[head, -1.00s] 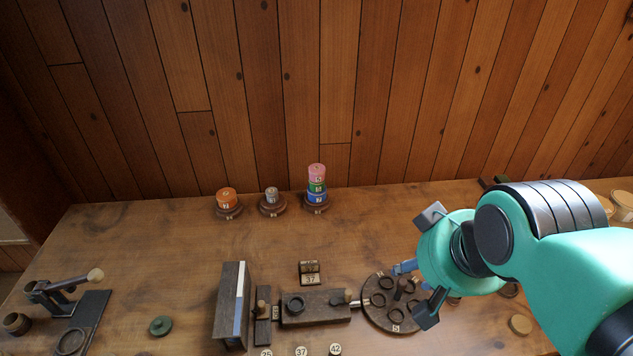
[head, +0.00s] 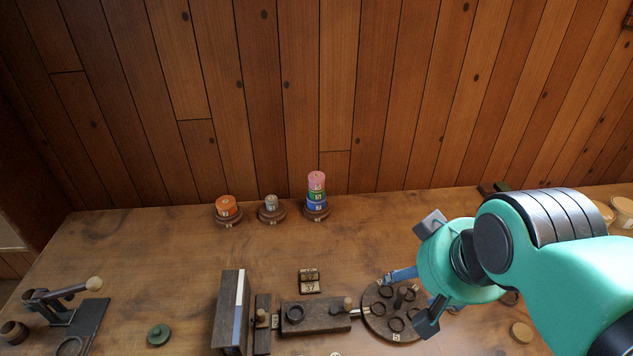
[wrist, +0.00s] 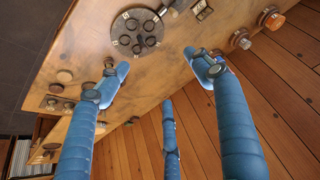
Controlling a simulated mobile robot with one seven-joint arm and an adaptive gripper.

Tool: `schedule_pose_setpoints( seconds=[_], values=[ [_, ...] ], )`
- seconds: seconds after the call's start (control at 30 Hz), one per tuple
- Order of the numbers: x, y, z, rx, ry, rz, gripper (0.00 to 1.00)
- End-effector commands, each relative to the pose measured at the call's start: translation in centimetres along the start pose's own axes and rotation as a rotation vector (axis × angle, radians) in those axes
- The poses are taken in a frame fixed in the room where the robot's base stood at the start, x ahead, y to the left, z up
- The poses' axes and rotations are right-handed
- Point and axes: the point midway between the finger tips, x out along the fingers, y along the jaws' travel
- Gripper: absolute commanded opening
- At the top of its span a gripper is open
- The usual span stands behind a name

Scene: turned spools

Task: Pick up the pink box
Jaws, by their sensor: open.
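No pink box shows; the only pink thing I see is a round pink spool (head: 316,180). It sits on top of a green spool (head: 316,194) and a blue spool (head: 316,204), stacked upright on a dark round base at the back of the table. My gripper (head: 408,300) is open and empty at the right, over the edge of the dark round holder (head: 379,327), well in front of and right of the stack. The wrist view shows its blue fingers spread (wrist: 156,62) with nothing between them; the pink spool is not visible there.
An orange spool (head: 226,205) and a grey spool (head: 271,202) stand on bases left of the stack. A dark upright board (head: 228,310) and a low wooden fixture (head: 320,316) stand in front. The table between these and the back row is mostly clear.

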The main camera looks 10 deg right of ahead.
Motion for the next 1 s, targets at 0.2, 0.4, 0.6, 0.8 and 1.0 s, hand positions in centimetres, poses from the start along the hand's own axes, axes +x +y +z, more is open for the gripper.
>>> schedule_pose_setpoints(
  seconds=[0.2,0.4,0.6,0.8,1.0],
  values=[
    [-0.5,-0.1,-1.5,0.009,-0.011,-0.001,0.66],
    [-1.3,-0.4,-5.1,0.036,-0.038,-0.004,0.66],
    [-1.8,-0.8,-10.2,0.075,-0.075,-0.006,0.66],
    [-1.6,-1.4,-15.3,0.115,-0.114,-0.006,0.66],
    [-0.8,-2.1,-20.2,0.155,-0.153,-0.003,0.66]
  ],
)
